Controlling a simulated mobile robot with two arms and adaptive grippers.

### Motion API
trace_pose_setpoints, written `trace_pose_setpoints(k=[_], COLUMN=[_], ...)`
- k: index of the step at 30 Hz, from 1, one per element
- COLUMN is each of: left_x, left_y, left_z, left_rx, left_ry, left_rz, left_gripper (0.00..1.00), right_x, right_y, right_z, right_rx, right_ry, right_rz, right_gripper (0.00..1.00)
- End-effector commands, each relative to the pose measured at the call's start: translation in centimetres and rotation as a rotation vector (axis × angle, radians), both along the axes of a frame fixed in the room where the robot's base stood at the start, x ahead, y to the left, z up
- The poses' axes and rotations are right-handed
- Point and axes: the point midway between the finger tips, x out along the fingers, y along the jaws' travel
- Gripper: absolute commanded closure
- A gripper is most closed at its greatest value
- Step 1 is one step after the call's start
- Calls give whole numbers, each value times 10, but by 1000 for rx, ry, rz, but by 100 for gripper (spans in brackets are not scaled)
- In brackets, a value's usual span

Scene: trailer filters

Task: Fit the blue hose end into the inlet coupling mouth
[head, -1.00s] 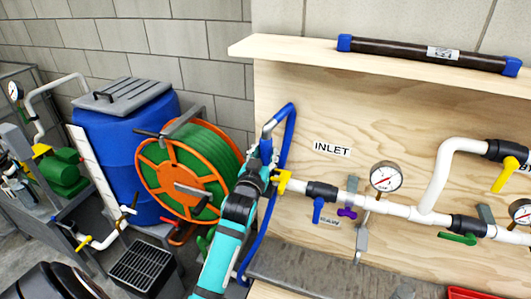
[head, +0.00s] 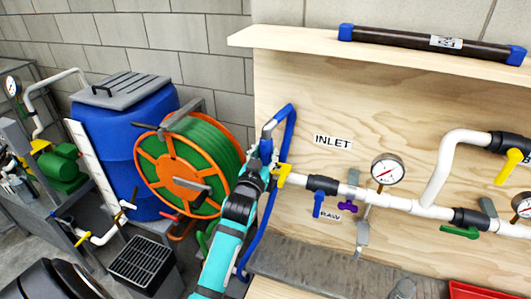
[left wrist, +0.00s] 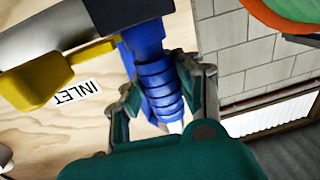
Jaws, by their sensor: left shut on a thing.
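My left gripper (head: 258,168) is in front of the left part of the plywood panel, just left of the inlet coupling. In the left wrist view its two fingers (left wrist: 165,95) are shut on the ribbed blue hose end (left wrist: 160,82). The blue hose (head: 289,125) loops up and behind the gripper, then hangs down. The inlet coupling has yellow parts (head: 284,175) at the left end of the white pipe, beside the gripper. In the left wrist view a yellow lever (left wrist: 40,80) lies beside the hose end. The coupling mouth is hidden, so I cannot tell whether they touch. My right gripper is not in view.
The INLET label (head: 332,142) is right of the hose. A blue-handled valve (head: 318,204) and a gauge (head: 387,170) sit along the pipe. A hose reel (head: 185,170) and blue barrel (head: 125,145) stand left. A shelf (head: 300,42) overhangs above.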

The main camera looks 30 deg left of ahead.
Motion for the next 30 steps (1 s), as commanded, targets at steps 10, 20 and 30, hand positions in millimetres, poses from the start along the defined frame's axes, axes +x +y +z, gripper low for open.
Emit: trace_pose_setpoints(k=[10,20,30], left_x=[0,0,0], left_y=[0,0,0], left_z=[-9,-14,-15], left_rx=[0,0,-1], left_ry=[0,-1,2], left_rz=[0,0,0], left_gripper=[100,58,41], right_x=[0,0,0], right_y=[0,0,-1], right_z=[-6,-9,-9], right_rx=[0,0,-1], right_ry=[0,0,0], right_rz=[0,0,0], right_gripper=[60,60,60])
